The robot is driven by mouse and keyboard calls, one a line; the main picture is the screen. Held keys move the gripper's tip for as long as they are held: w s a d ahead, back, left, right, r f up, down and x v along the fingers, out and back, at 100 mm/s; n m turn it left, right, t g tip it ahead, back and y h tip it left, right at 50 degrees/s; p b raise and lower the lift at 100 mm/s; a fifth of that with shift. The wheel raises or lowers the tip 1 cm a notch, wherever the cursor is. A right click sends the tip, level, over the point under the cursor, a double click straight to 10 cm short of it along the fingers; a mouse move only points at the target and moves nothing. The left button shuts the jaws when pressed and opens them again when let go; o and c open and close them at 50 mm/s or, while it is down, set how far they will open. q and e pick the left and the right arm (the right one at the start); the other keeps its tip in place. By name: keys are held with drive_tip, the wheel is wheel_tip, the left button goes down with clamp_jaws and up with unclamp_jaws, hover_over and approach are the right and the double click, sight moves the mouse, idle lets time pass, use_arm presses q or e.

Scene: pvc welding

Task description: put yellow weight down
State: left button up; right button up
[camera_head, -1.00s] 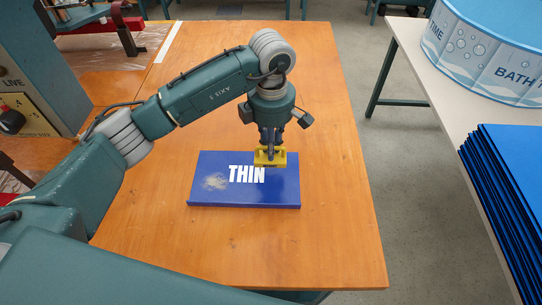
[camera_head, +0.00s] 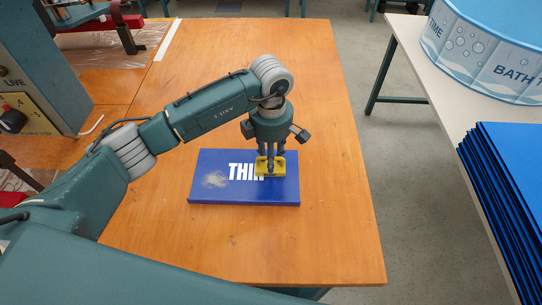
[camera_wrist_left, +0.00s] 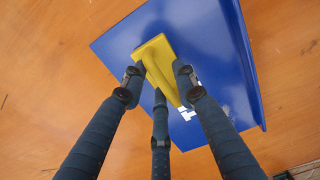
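The yellow weight (camera_head: 265,170) is on the blue board marked "THIN" (camera_head: 225,190), over the end of the white lettering. It appears to rest flat on the board. In the left wrist view the weight (camera_wrist_left: 154,56) shows a flat base and an upright plate, with the blue board (camera_wrist_left: 215,40) beneath. My left gripper (camera_head: 270,158) is directly above the weight. In the wrist view its fingers (camera_wrist_left: 158,82) are spread around the upright plate, with gaps on both sides. My right gripper is out of view.
The blue board lies on a wooden table (camera_head: 310,100) with clear surface around it. At the right, a white table (camera_head: 422,70) holds a stack of blue sheets (camera_head: 505,180) and a round blue tub (camera_head: 490,55).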

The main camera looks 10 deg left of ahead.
use_arm(q)
drive_tip(key=shift+r, duration=0.25)
drive_tip(key=shift+w+r, duration=0.1)
drive_tip(key=shift+r, duration=0.2)
wheel_tip(320, 180, up, 11)
drive_tip(key=b, duration=0.2)
drive_tip(key=shift+r, duration=0.1)
